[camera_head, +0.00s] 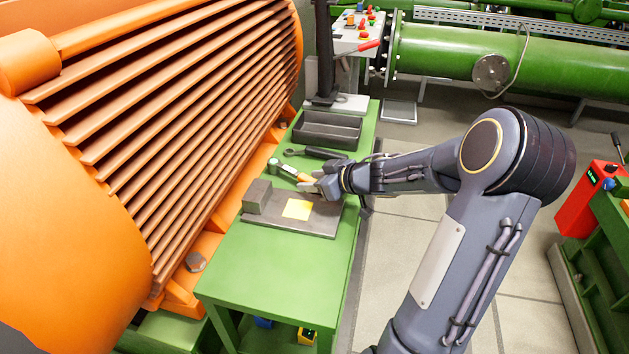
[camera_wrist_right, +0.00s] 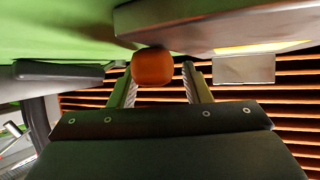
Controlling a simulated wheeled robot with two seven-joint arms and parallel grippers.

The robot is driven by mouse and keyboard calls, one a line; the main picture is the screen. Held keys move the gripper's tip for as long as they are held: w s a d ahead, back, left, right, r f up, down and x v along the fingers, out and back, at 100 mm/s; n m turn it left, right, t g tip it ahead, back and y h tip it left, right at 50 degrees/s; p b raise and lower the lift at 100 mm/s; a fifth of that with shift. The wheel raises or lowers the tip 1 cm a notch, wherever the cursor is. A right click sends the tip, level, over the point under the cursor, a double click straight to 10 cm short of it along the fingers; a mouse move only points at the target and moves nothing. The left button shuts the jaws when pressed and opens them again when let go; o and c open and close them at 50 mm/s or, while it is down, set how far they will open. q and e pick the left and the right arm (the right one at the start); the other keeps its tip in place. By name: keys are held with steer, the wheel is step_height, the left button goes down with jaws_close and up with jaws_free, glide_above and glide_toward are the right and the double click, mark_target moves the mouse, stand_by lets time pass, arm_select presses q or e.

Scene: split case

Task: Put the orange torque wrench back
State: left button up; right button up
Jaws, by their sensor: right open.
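The orange torque wrench (camera_head: 305,177) lies on the green table, between the grey plate and a dark wrench. Its metal head points toward the orange machine, and my right gripper (camera_head: 313,187) partly covers its handle in the head view. In the right wrist view the rounded orange handle end (camera_wrist_right: 153,67) shows between the two fingers of my open right gripper (camera_wrist_right: 160,75). A gap shows on the right side; I cannot tell whether the left finger touches it. The rest of the wrench is hidden behind the handle end there. My left gripper is not in view.
A grey plate (camera_head: 325,222) with a block (camera_head: 258,196) and yellow note (camera_head: 297,209) lies in front. The dark-handled wrench (camera_head: 322,152) and an open dark tray (camera_head: 327,140) are behind. The finned orange machine (camera_head: 190,110) borders the table's left. The front tabletop (camera_head: 280,270) is clear.

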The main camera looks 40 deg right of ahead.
steer(key=p+v, duration=0.4)
steer(key=v, duration=0.7)
steer(key=shift+s+d+r, duration=0.1)
steer(key=shift+s+r, duration=0.1)
steer(key=shift+r, duration=0.15)
step_height(320, 180, up, 8)
steer(key=m+h, duration=0.5)
steer(key=h, duration=0.2)
steer(key=s+a+f+g+y, duration=0.35)
steer(key=s+a, duration=0.45)
steer(key=a, duration=0.3)
steer(key=s+a+f+g+y, duration=0.35)
steer(key=s+a, duration=0.55)
steer(key=a, duration=0.3)
step_height(320, 180, up, 13)
steer(key=p, duration=1.2)
steer(key=shift+d+t, duration=0.2)
steer(key=shift+t, duration=0.1)
steer(key=shift+w, duration=0.15)
